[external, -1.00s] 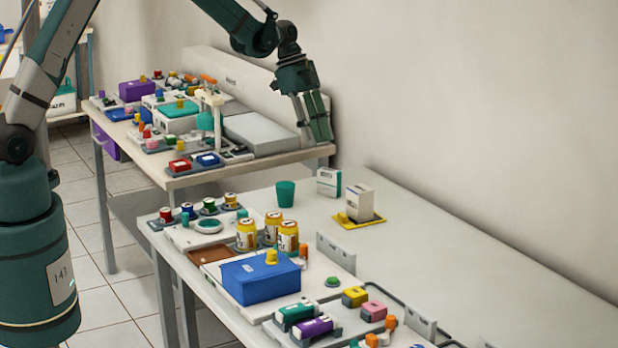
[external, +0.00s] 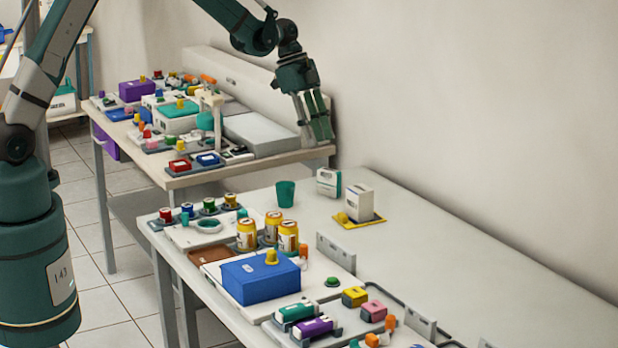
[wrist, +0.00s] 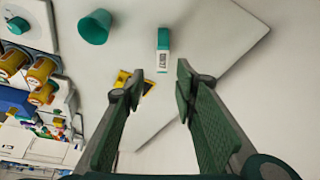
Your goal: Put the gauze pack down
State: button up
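My gripper (external: 318,130) is raised at the back, near the wall. In the wrist view my gripper (wrist: 158,80) has its two fingers wide apart with nothing held between them. A white box (external: 359,202) stands upright on a yellow mat (external: 346,222) on the near table. A smaller white and green box (external: 328,182) stands just behind it; it also shows beyond the fingertips in the wrist view (wrist: 163,48). I cannot tell which of these boxes is the gauze pack. The yellow mat is partly hidden by the left finger in the wrist view (wrist: 122,78).
A green cup (external: 285,194) stands left of the boxes. Yellow jars (external: 247,235), a blue box (external: 260,279) and small coloured packs fill the near table's front. The far table (external: 240,172) is crowded. The near table's back strip, right of the mat, is largely clear.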

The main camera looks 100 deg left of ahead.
jog(key=d+r+n, duration=0.1)
jog(key=d+r, duration=0.5)
jog(key=d, duration=0.5)
jog(key=w+d+r+y, duration=0.1)
jog(key=d+r, duration=0.6)
jog(key=d, duration=0.5)
jog(key=d+r+n, duration=0.1)
jog(key=d+r, duration=0.5)
jog(key=d, duration=0.5)
jog(key=s+d+r+n+t, duration=0.15)
jog(key=s+d, duration=0.25)
jog(key=d, duration=0.4)
jog(key=s+d+r, duration=0.2)
jog(key=s+d, duration=0.2)
jog(key=d, duration=0.5)
jog(key=s+d+f+t, duration=0.1)
jog(key=s+d+f, duration=0.1)
jog(key=s+d, duration=1)
jog(key=shift+s+n+t+y, duration=0.3)
jog(key=shift+s+n+t, duration=0.05)
jog(key=shift+s+n, duration=0.1)
